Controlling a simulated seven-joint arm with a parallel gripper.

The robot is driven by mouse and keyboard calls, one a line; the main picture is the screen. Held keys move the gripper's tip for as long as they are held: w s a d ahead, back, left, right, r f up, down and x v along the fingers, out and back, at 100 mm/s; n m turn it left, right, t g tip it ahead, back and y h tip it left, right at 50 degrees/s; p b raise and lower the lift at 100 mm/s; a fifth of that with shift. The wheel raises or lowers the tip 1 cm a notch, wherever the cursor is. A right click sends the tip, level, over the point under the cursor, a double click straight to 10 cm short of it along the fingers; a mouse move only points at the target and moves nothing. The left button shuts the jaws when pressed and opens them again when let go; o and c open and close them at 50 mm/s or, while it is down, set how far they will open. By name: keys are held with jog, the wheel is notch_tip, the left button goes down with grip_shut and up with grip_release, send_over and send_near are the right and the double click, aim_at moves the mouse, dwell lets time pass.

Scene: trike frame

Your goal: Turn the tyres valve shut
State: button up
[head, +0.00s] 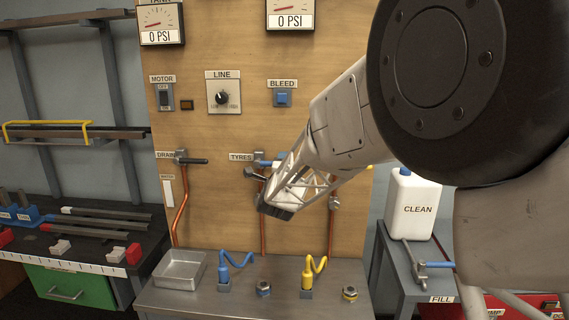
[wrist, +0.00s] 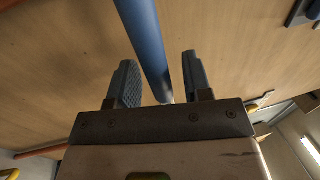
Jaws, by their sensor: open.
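The tyres valve sits beside the TYRES label (head: 241,157) on the wooden panel, on a copper pipe. Part of its blue lever (head: 266,163) shows in the head view, pointing roughly right; my arm covers the rest. In the wrist view, a blue bar (wrist: 147,40), seemingly this lever, runs between the two fingers of my gripper (wrist: 160,70). The fingers are apart, one on each side of the bar, with gaps visible. In the head view my fingers cannot be clearly made out behind my wrist.
The drain valve (head: 190,160) with a black lever is to the left. A LINE knob (head: 222,97) and blue BLEED button (head: 282,98) are above. Below, a bench holds a metal tray (head: 180,270) and blue and yellow coiled hoses. A CLEAN jug (head: 413,205) stands right.

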jog(key=s+f, duration=0.1)
jog(key=s, duration=0.5)
jog(key=shift+s+f, duration=0.15)
jog(key=shift+s, duration=0.05)
dwell(0.4)
jog(key=s+d+r+n+g+y, duration=0.1)
jog(key=s+d+n+g+y, duration=0.1)
jog(key=s+d+n+g, duration=0.95)
jog(key=s+d+f+n+g, duration=0.2)
jog(key=s+d, duration=0.3)
jog(key=s, duration=0.7)
jog(key=s+d+f+n+g+h, duration=0.1)
jog(key=s+d, duration=0.4)
jog(key=s, duration=0.7)
jog(key=s+d+f+n+g+h, duration=0.1)
jog(key=s+d+f+n+g, duration=0.2)
jog(key=s, duration=0.8)
jog(key=shift+s+d, duration=0.4)
jog(key=shift+d, duration=0.8)
